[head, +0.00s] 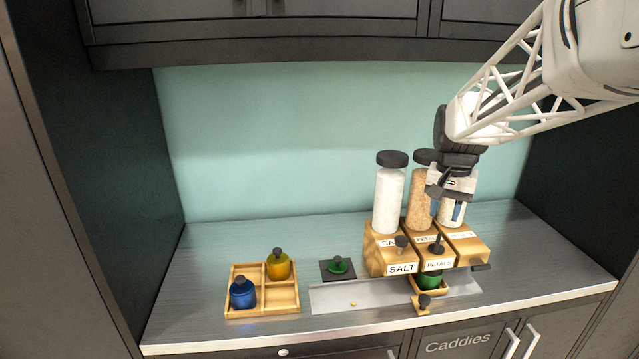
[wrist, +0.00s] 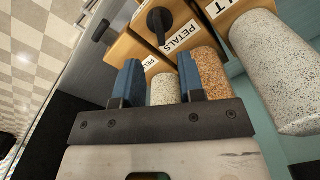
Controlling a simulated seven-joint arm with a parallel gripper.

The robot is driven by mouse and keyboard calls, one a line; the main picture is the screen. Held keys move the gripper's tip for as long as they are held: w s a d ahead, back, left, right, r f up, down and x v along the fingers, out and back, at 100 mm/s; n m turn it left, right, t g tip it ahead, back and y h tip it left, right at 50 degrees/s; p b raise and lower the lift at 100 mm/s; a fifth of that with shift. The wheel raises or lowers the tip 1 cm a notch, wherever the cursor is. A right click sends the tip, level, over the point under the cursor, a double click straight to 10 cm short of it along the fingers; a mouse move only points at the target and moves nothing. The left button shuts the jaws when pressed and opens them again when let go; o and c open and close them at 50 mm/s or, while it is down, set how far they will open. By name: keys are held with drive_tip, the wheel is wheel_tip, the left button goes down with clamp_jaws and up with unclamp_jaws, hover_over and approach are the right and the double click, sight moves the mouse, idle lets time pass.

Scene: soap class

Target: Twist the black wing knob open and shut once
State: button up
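A black wing knob (head: 436,246) sits on the front of the middle wooden dispenser block (head: 420,235), labelled PETALS. It also shows in the wrist view (wrist: 158,22), just beyond the fingertips. My gripper (head: 445,210) hangs above and right of this knob, in front of the right-hand jar (head: 458,220). Its two blue fingers (wrist: 159,68) are spread apart with nothing held between them. A gap shows between fingertips and knob in the wrist view.
A green jar (head: 430,281) stands under the PETALS block in a small wooden holder. A wooden tray (head: 262,312) with a blue jar (head: 243,295) and a yellow jar (head: 278,268) lies at left. A green-topped item (head: 338,265) sits between. The rear left counter is clear.

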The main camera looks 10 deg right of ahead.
sight(439, 238)
drive_tip(key=shift+f, duration=3.75)
clamp_jaws()
